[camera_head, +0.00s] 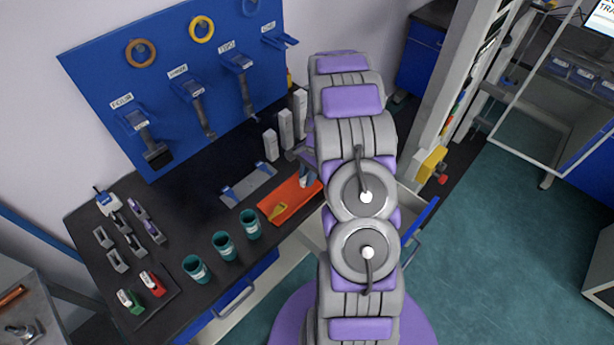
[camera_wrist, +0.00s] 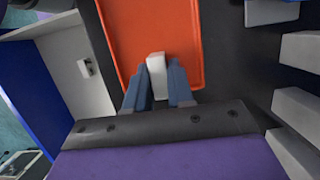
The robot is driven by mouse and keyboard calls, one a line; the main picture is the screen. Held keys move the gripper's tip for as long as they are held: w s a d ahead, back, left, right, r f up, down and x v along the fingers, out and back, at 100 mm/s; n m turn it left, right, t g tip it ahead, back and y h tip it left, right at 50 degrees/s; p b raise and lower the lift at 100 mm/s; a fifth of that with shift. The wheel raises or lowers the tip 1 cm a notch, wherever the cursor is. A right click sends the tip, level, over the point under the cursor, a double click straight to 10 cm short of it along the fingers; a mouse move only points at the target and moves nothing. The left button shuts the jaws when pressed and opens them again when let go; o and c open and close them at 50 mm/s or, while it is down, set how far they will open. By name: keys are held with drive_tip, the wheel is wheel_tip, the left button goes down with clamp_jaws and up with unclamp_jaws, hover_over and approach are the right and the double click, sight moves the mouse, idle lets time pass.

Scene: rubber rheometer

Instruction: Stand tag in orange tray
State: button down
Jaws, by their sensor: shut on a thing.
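The orange tray (camera_head: 290,200) lies on the dark bench, left of my arm in the head view. In the wrist view the orange tray (camera_wrist: 150,22) lies beyond my fingertips. My gripper (camera_wrist: 157,80) is shut on a small white block, which looks like the tag (camera_wrist: 157,72), between its two blue fingers. The tag overlaps the tray's near end in this view. I cannot tell whether it touches the tray floor. In the head view my gripper (camera_head: 304,180) is at the tray's far right, partly hidden by my arm.
Several white upright blocks (camera_head: 286,128) stand close behind the tray. A grey rack with blue ends (camera_head: 248,185) lies left of it. Teal cups (camera_head: 224,245) stand nearer the front. A blue tool board (camera_head: 190,75) rises behind. An open drawer (camera_head: 408,222) is at right.

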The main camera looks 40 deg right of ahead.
drive_tip(key=shift+a, duration=0.1)
drive_tip(key=c, duration=1)
unclamp_jaws()
drive_tip(key=shift+a, duration=0.15)
